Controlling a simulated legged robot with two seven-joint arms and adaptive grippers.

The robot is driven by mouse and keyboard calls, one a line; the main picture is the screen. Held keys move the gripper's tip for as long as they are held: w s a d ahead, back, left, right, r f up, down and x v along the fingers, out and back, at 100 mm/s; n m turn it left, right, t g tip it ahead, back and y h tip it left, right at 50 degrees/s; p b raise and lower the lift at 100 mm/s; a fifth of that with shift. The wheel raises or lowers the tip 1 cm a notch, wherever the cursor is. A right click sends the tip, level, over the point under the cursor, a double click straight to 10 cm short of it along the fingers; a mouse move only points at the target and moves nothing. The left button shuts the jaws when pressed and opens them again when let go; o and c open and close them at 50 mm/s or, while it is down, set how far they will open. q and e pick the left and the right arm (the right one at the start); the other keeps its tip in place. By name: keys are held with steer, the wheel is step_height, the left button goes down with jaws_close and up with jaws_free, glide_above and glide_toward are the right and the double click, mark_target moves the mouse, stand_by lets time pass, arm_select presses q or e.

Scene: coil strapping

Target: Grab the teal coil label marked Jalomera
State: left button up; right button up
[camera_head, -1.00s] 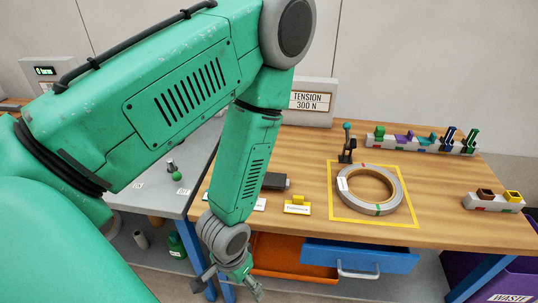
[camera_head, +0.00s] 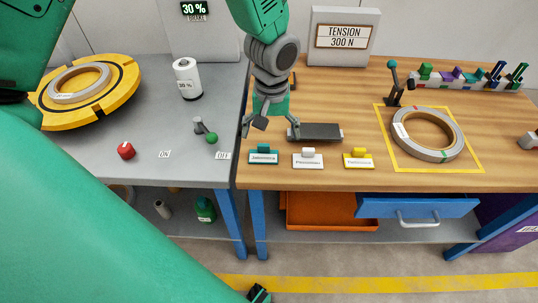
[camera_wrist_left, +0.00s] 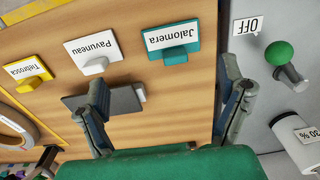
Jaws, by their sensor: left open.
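The teal coil label marked Jalomera (camera_head: 263,156) lies at the left front of the wooden bench. In the left wrist view it (camera_wrist_left: 172,41) shows with its teal knob, ahead of my fingers and roughly between them. My left gripper (camera_head: 276,130) is open and empty, above the bench just behind the teal label. Its two spread fingers also show in the left wrist view (camera_wrist_left: 168,96). The label does not appear to be touched. My right gripper is not clearly in view.
The white Pavuneau label (camera_head: 308,160) and a yellow label (camera_head: 359,160) stand to the right. A dark block (camera_head: 314,133) lies behind them. A steel coil (camera_head: 428,135) sits in a yellow square. The grey table (camera_head: 200,135) with a green-knobbed lever (camera_head: 208,133) adjoins left.

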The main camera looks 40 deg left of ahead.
mark_target(262, 146)
arm_select(q)
steer(key=shift+a+f, duration=0.2)
steer(key=shift+f, duration=0.3)
steer(key=a+f, duration=0.1)
steer(key=f, duration=0.1)
steer(key=a+f, duration=0.1)
steer(key=shift+s+a+f+b, duration=0.1)
steer(key=shift+s+a+b, duration=0.15)
steer(key=shift+a+b, duration=0.1)
step_height(262, 146, down, 2)
steer(key=shift+w+a+f, duration=0.1)
steer(key=shift+f, duration=0.1)
steer(key=shift+d+f, duration=0.15)
steer(key=shift+d, duration=0.2)
steer(key=shift+d+r, duration=0.25)
steer(key=shift+d, duration=0.6)
steer(key=shift+c, duration=0.4)
steer(key=c, duration=0.7)
steer(key=shift+a, duration=0.3)
steer(key=c, duration=0.7)
steer(key=shift+a+f, duration=0.1)
steer(key=shift+a, duration=0.25)
steer(key=c, duration=0.4)
steer(key=shift+s+a+f, duration=0.15)
steer(key=shift+s+a, duration=0.05)
steer(key=shift+c, duration=0.2)
arm_select(e)
steer(key=shift+s+a+f, duration=0.1)
steer(key=shift+a+f, duration=0.3)
steer(key=shift+a, duration=0.45)
